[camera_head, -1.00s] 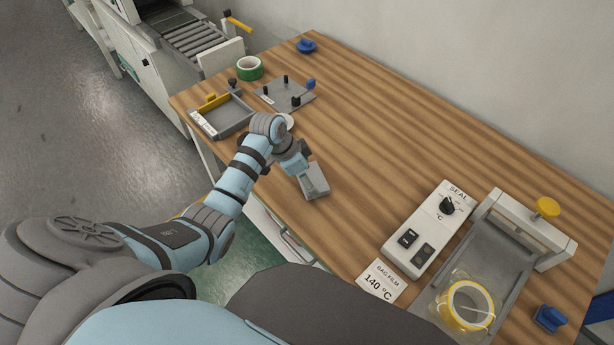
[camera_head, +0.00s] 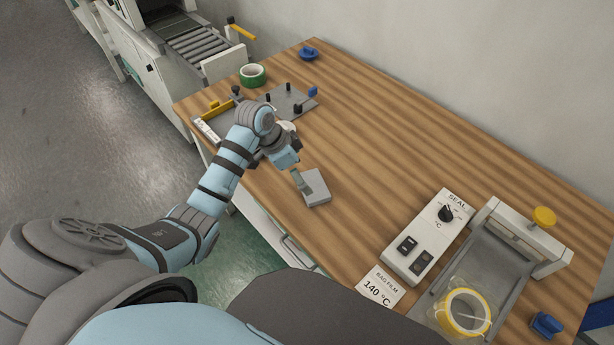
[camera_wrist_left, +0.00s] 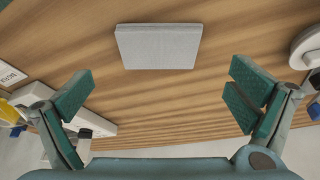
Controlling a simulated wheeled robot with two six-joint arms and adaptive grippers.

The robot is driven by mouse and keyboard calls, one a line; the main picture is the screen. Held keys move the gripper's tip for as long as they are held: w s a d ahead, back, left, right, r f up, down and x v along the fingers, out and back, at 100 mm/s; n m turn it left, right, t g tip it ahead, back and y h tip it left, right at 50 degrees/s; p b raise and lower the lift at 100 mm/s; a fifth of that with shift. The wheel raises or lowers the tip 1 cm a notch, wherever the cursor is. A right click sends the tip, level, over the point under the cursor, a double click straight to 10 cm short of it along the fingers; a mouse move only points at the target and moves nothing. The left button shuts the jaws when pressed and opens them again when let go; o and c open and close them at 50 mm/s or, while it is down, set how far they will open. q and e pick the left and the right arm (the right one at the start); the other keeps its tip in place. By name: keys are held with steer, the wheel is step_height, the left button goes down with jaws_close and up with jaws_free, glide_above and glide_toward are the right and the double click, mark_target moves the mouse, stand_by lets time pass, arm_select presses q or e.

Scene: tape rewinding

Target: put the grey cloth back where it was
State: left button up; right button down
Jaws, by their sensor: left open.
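The grey cloth (camera_head: 318,188) lies flat as a folded square on the wooden table, left of the table's middle in the head view. It also shows in the left wrist view (camera_wrist_left: 158,46), whole and touched by nothing there. My left gripper (camera_head: 300,181) is close to the cloth's left edge in the head view. In the left wrist view its two green-padded fingers (camera_wrist_left: 160,95) are spread wide with nothing between them, and the cloth lies beyond their tips. My right gripper is not in view.
A green tape roll (camera_head: 253,75) and a peg plate (camera_head: 290,101) are at the far left. The table's middle is clear.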

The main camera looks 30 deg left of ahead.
arm_select(q)
steer(key=v, duration=0.5)
steer(key=shift+s+r+p, duration=0.1)
steer(key=shift+r+p, duration=0.05)
steer(key=shift+p, duration=0.15)
steer(key=s+d+f+n+y, duration=0.1)
steer(key=s+d+f+n, duration=0.15)
steer(key=s+f, duration=0.6)
steer(key=s+n+y, duration=0.3)
steer(key=s+n, duration=0.2)
steer(key=s, duration=1.1)
step_height(320, 180, down, 11)
steer(key=s+a+f+g, duration=0.1)
steer(key=s+f, duration=0.6)
steer(key=f, duration=0.3)
steer(key=s+f+g, duration=0.1)
steer(key=s+f, duration=0.7)
steer(key=f, duration=0.2)
steer(key=shift+s+a+f, duration=0.2)
steer(key=shift+a, duration=0.15)
